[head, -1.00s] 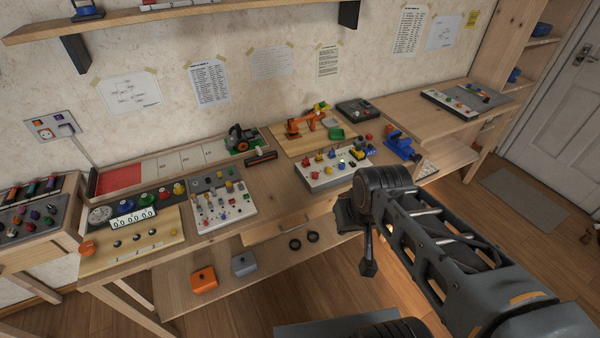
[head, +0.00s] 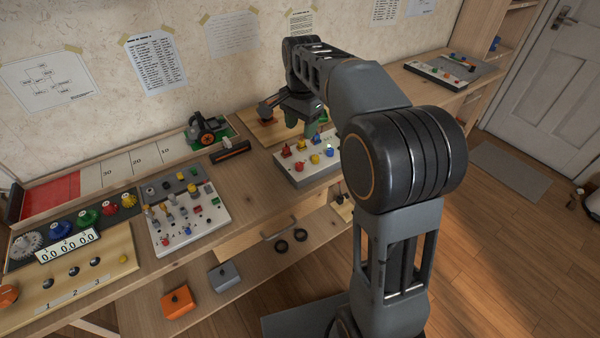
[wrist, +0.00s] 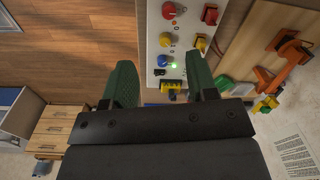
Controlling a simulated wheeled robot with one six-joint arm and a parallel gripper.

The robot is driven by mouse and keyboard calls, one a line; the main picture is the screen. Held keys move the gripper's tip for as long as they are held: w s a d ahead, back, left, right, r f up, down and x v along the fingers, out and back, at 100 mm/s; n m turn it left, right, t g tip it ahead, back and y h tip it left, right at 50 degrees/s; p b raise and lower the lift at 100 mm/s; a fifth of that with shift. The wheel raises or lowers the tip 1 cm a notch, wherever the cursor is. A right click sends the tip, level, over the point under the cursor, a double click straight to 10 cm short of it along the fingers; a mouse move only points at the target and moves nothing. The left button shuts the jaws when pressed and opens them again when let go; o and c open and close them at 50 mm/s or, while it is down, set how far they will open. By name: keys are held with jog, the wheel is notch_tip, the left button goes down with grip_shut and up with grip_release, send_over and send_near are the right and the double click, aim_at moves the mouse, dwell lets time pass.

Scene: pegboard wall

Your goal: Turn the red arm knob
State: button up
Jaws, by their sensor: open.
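The white panel (head: 291,176) with red, yellow and blue knobs stands on the bench beside the orange model arm. In the wrist view the panel (wrist: 150,45) shows a large red knob (wrist: 173,10) near the top edge and a smaller red one (wrist: 211,14) to its right. I cannot tell which is the red arm knob. A red knob also shows in the head view (head: 287,151). My gripper (wrist: 161,66) is open and empty above the panel, its green fingers framing the blue knob end, apart from both red knobs. My arm hides the panel's right part in the head view.
The orange model arm (wrist: 288,60) stands on a wooden board right of the panel in the wrist view. Another switch panel (head: 190,225) lies left on the bench.

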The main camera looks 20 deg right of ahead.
aim_at(299, 164)
jog(key=shift+m, duration=0.7)
jog(key=f+b, duration=0.1)
jog(key=f, duration=0.4)
jog(key=w+f+b, duration=0.1)
jog(key=f, duration=0.4)
jog(key=w+f+b, duration=0.1)
jog(key=f, duration=0.4)
jog(key=shift+w+d+f, duration=0.1)
jog(key=shift+w+f, duration=0.1)
jog(key=shift+f, duration=0.05)
jog(key=shift+c, duration=0.2)
jog(key=c, duration=0.9)
